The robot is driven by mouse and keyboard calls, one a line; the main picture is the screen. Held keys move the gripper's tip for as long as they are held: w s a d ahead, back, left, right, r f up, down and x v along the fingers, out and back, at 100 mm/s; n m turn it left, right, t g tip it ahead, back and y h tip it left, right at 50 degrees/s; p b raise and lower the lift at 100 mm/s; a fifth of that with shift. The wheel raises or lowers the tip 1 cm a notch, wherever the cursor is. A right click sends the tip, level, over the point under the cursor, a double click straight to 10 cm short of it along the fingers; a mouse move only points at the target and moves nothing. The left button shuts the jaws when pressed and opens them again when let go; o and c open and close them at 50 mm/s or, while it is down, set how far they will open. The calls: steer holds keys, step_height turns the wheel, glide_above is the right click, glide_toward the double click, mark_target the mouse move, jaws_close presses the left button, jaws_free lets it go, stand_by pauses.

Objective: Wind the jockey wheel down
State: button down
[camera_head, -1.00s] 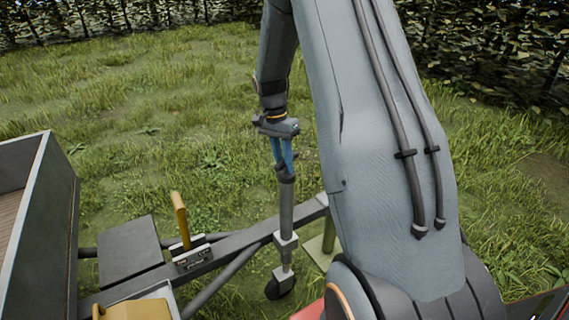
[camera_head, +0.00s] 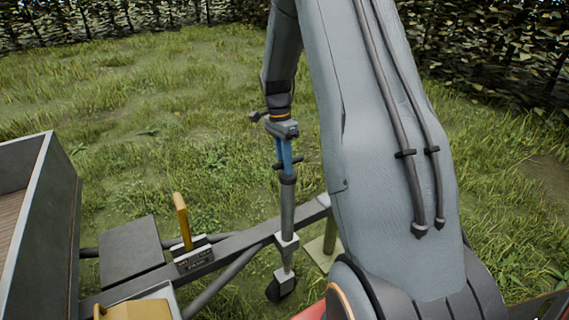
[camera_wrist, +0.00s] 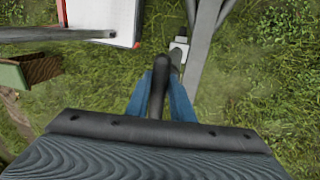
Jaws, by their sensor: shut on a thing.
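The jockey wheel's grey upright tube (camera_head: 287,205) stands clamped to the trailer drawbar (camera_head: 235,245). Its small dark wheel (camera_head: 281,287) is low in the grass; I cannot tell whether it bears on the ground. My gripper (camera_head: 286,162) points down at the top of the tube, blue fingers shut on the dark crank handle (camera_wrist: 160,75). The wrist view shows the handle between the two blue fingers of my gripper (camera_wrist: 160,97). The fingers hide part of the handle.
A grey trailer body (camera_head: 60,200) stands at the left. A yellow lever (camera_head: 182,218) rises from the drawbar, with a dark flat plate (camera_head: 130,248) beside it. A yellowish post (camera_head: 330,237) stands right of the jockey wheel. Open grass lies behind, up to a hedge.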

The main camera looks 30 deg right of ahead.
steer(key=c, duration=1.6)
jaws_free()
steer(key=shift+o, duration=0.2)
steer(key=shift+r, duration=0.15)
step_height(320, 180, up, 7)
steer(key=w+b, duration=0.1)
steer(key=shift+w+r, duration=0.2)
steer(key=shift+w, duration=0.1)
steer(key=shift+s+a, duration=0.1)
